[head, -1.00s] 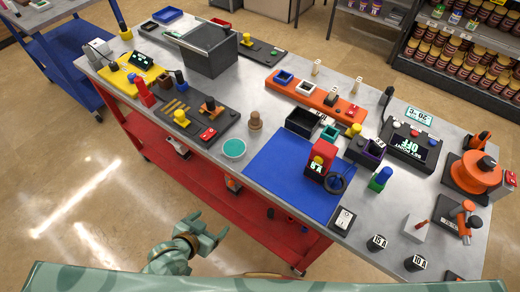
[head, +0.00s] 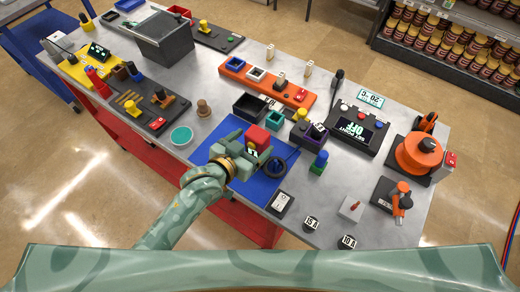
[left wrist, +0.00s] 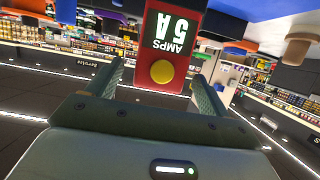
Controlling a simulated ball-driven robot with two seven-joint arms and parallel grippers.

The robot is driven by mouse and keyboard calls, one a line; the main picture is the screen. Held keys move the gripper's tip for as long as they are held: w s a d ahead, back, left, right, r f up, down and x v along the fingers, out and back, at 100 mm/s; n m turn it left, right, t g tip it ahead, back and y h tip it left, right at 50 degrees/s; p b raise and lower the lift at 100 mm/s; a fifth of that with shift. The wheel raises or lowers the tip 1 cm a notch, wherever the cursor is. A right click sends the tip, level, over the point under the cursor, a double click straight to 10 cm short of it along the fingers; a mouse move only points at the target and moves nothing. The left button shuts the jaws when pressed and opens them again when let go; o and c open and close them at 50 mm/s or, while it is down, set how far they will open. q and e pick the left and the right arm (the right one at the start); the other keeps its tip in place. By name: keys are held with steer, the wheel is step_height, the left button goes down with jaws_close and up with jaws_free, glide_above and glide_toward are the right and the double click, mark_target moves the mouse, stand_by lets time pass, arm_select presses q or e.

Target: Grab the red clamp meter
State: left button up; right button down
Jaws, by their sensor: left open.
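The red clamp meter (head: 257,136) stands on the blue mat (head: 270,187), partly hidden by my left gripper. Its dark ring-shaped jaw or cable (head: 276,167) lies to its right on the mat. My left gripper (head: 247,154) is open at the near left side of the meter in the head view. In the left wrist view the meter (left wrist: 149,74) appears upside down, with a yellow button and a display reading "AMPS 5A". It lies between and beyond the two spread fingers (left wrist: 160,75); contact is not visible. My right gripper is not in view.
A teal dish (head: 181,136) stands left of the mat. A black bin (head: 248,107), a small teal box (head: 275,120) and a purple box (head: 308,135) stand behind the meter. A green-and-blue piece (head: 318,163) and a switch (head: 280,203) stand to the right.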

mark_target(261, 134)
arm_select(q)
steer(key=x, duration=0.5)
steer(key=shift+w+d+r+b, duration=0.1)
steer(key=shift+r+b, duration=0.15)
steer(key=shift+b, duration=0.05)
steer(key=shift+c, duration=0.3)
